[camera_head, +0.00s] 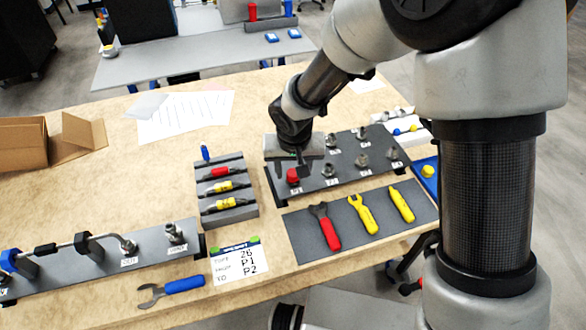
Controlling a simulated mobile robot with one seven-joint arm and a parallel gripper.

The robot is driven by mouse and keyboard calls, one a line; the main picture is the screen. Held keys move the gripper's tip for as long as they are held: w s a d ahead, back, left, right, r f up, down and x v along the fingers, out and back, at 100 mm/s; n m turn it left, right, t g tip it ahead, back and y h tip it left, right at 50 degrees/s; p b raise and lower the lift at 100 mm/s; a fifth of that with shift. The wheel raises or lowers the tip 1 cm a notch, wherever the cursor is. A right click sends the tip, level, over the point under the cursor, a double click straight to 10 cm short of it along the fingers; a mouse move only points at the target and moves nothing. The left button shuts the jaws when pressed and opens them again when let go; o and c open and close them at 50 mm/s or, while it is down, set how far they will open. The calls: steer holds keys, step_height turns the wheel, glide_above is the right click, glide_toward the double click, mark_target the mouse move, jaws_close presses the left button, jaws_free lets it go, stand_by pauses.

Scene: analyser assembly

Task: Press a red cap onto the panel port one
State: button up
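The dark grey panel (345,168) lies right of the table's middle, with several metal ports in rows. A red cap (293,175) is at the panel's front left corner, just above the label that reads P1. It appears to be over port one, but I cannot tell whether it is fully seated. My gripper (303,165) points down just behind and right of the red cap, close to it. Its fingertips are small and dark, so their opening and any contact with the cap are unclear. The gripper body hides the panel's back left part.
A dark mat (345,222) with red and yellow tools lies in front of the panel. A grey rack (228,212) with coloured pieces stands left. A white card (240,265), a blue-handled wrench (172,288) and another fitted panel (105,275) lie front left. Bare tabletop shows behind the rack.

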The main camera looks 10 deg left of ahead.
steer(key=shift+o, duration=0.2)
steer(key=shift+r, duration=0.1)
steer(key=p+v, duration=0.2)
steer(key=v, duration=1.5)
steer(key=shift+p, duration=0.3)
steer(key=shift+d+r, duration=0.1)
steer(key=s+d+r+m+t+p, duration=0.15)
steer(key=d+r+p, duration=0.25)
steer(key=d+r, duration=0.85)
steer(key=s+d+r+m+t+p, duration=0.1)
steer(key=s+d+r+p, duration=0.2)
steer(key=s+d+r, duration=0.3)
steer(key=s+d, duration=0.5)
steer(key=d, duration=0.2)
steer(key=shift+m+h, duration=0.35)
steer(key=shift+h, duration=0.05)
steer(key=shift+d+r, duration=0.1)
steer(key=shift+d, duration=0.05)
